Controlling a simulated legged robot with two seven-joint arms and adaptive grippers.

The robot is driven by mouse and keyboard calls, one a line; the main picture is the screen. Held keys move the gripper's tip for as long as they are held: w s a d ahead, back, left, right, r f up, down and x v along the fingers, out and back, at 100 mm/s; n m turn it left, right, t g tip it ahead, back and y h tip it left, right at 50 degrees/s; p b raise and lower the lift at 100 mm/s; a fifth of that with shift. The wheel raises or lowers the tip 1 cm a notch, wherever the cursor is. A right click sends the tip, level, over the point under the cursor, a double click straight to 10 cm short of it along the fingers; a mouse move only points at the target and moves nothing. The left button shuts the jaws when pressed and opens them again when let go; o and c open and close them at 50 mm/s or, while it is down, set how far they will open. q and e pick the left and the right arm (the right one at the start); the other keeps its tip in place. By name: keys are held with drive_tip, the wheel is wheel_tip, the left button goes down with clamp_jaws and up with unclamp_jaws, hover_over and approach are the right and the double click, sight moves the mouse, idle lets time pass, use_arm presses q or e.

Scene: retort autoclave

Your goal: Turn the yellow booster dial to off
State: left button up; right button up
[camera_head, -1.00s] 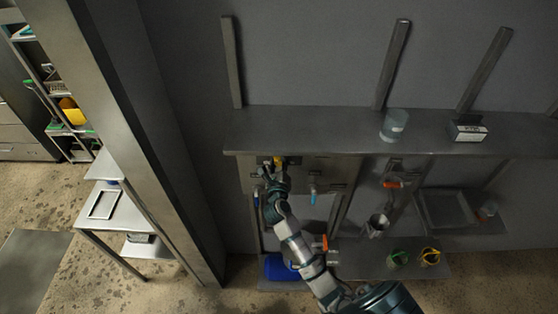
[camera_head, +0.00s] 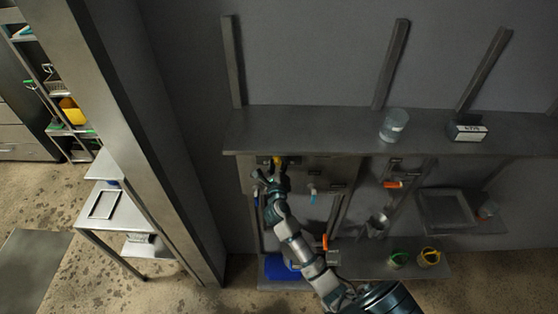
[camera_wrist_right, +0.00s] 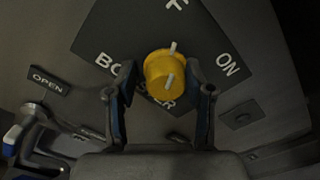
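The yellow booster dial (camera_wrist_right: 165,74) sits on a dark panel (camera_wrist_right: 205,42) lettered "BOOSTER" and "ON" in the right wrist view. A white mark shows on its face and another at its upper edge. In the head view the dial (camera_head: 277,160) is a small yellow spot under the shelf, partly hidden by my gripper. My right gripper (camera_wrist_right: 162,103) is open, with one finger to each side of the dial's lower part. I cannot tell whether either finger touches it. In the head view my right gripper (camera_head: 270,180) is just below the dial. My left gripper is not in view.
A valve handle by an "OPEN" label (camera_wrist_right: 48,82) is at the left in the wrist view. The steel shelf (camera_head: 330,128) above holds a clear beaker (camera_head: 394,124) and a labelled box (camera_head: 467,132).

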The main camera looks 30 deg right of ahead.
drive_tip(key=shift+a+r, duration=0.15)
drive_tip(key=shift+r, duration=0.05)
drive_tip(key=v, duration=1.2)
drive_tip(key=shift+f, duration=0.2)
